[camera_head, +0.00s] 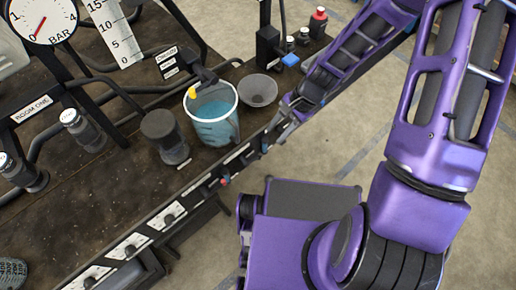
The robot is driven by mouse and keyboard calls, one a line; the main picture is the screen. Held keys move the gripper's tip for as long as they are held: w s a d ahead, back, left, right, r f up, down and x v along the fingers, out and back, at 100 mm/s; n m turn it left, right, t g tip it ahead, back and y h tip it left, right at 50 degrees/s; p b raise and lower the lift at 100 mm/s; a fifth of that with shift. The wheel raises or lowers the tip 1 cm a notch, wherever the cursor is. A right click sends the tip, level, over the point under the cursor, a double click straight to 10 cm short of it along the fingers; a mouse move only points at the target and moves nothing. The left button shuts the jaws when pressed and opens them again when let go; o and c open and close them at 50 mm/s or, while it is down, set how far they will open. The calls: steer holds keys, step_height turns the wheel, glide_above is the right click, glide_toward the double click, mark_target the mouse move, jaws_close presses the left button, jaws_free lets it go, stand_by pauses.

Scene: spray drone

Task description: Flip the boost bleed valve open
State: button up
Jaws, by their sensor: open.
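My gripper (268,143) is at the bench's front edge, to the right of the clear bucket. Its fingers are small and partly hidden by its own wrist, and they look open with nothing seen between them. The front rail (128,247) carries a row of white-labelled fittings with dark knobs, too small to read. A small red-tipped fitting (224,181) sticks out of this rail, left of and below my gripper. I cannot tell which fitting is the boost bleed valve. A small labelled block (170,62) behind the bucket has unreadable text.
The bucket (211,117) of blue liquid stands near the edge, between a dark cylinder (165,137) and a grey bowl (258,90). A pressure gauge (42,17), a scale (114,30) and black hoses are behind. Small bottles (318,22) stand at the far end. Open floor (345,130) lies right.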

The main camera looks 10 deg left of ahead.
mark_target(258, 158)
steer(key=b+x, duration=0.2)
steer(key=x, duration=1.2)
steer(key=shift+a+f+b, duration=0.1)
steer(key=shift+f+b, duration=0.05)
steer(key=shift+b, duration=0.15)
jaws_close()
